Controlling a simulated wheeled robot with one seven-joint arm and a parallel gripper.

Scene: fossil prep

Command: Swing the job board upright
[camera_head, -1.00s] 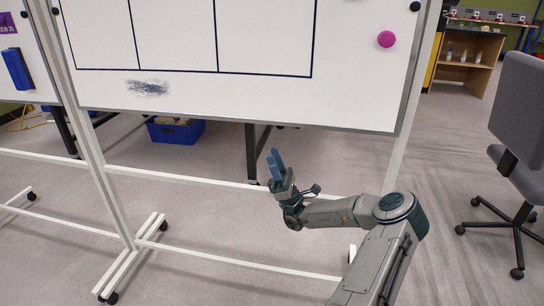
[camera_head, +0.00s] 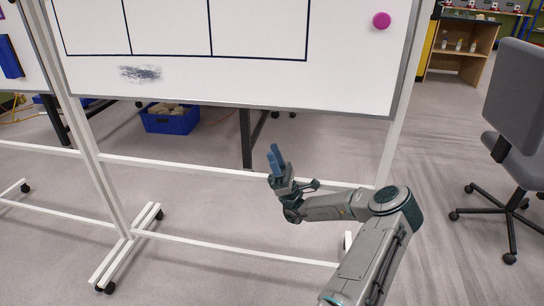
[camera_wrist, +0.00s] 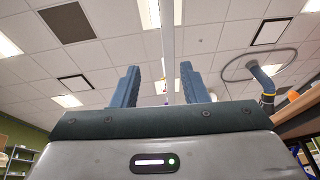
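The job board (camera_head: 250,80) is a white panel with a grey rim and dark grid lines, on a white wheeled frame (camera_head: 230,171). Its lower edge and part of its face show in the head view; its top is out of view. A grey smudge and a magenta round magnet (camera_head: 381,20) are on its face. My gripper (camera_head: 275,158) is in front of the frame, below the board's lower edge, pointing up, and appears apart from it. In the wrist view, the two blue fingers (camera_wrist: 157,88) stand apart with nothing between them; the ceiling shows beyond.
A second board (camera_head: 22,80) stands at the left edge. A blue crate (camera_head: 170,123) is on the floor behind the frame. A grey office chair (camera_head: 515,130) stands at the right. The carpet between the frame and chair is clear.

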